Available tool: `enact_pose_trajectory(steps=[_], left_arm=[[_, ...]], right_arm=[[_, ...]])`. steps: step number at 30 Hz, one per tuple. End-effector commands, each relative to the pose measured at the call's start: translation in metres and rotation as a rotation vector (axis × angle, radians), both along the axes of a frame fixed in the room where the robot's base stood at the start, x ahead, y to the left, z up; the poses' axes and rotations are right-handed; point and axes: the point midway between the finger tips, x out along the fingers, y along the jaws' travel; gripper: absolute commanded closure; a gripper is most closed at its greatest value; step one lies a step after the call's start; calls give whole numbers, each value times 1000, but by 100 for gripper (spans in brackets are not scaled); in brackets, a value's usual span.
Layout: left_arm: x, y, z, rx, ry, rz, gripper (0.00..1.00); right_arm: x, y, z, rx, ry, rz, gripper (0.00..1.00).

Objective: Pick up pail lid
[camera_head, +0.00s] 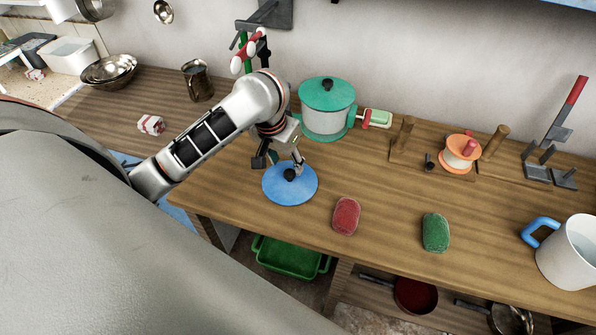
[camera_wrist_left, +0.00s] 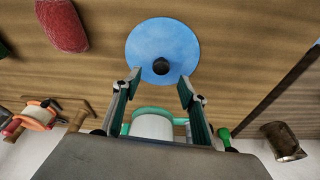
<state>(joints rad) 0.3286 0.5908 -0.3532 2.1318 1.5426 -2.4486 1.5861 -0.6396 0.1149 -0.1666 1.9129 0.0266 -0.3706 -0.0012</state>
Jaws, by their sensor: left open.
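The pail lid is a flat blue disc (camera_head: 290,192) with a dark round knob, lying on the wooden table near its front edge. My left gripper (camera_head: 285,170) is over the back part of the lid, close to the knob. In the left wrist view the lid (camera_wrist_left: 150,45) shows whole, and the open fingers (camera_wrist_left: 160,82) point at it with the knob just beyond and between their tips. Nothing is held. I cannot tell the exact height of the fingertips above the lid. My right gripper is not in view.
A white pot with a green lid (camera_head: 327,93) stands close behind the blue lid. A red sponge-like block (camera_head: 346,216) and a green one (camera_head: 435,232) lie to the right. A white pail with a blue handle (camera_head: 570,252) stands far right. Table between them is clear.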

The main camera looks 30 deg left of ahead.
Motion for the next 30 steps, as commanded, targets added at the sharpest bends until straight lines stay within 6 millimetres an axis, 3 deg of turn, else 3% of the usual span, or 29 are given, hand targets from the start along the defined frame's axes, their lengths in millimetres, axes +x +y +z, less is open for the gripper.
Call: enact_pose_trajectory(steps=[9,19,29,30], left_arm=[[7,0,-25,-3,4,2,58],[22,3,-64,-2,5,3,58],[24,3,-71,-1,2,0,58],[24,3,-71,-1,2,0,65]], right_arm=[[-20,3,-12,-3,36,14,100],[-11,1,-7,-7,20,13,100],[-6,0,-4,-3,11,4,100],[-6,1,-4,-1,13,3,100]])
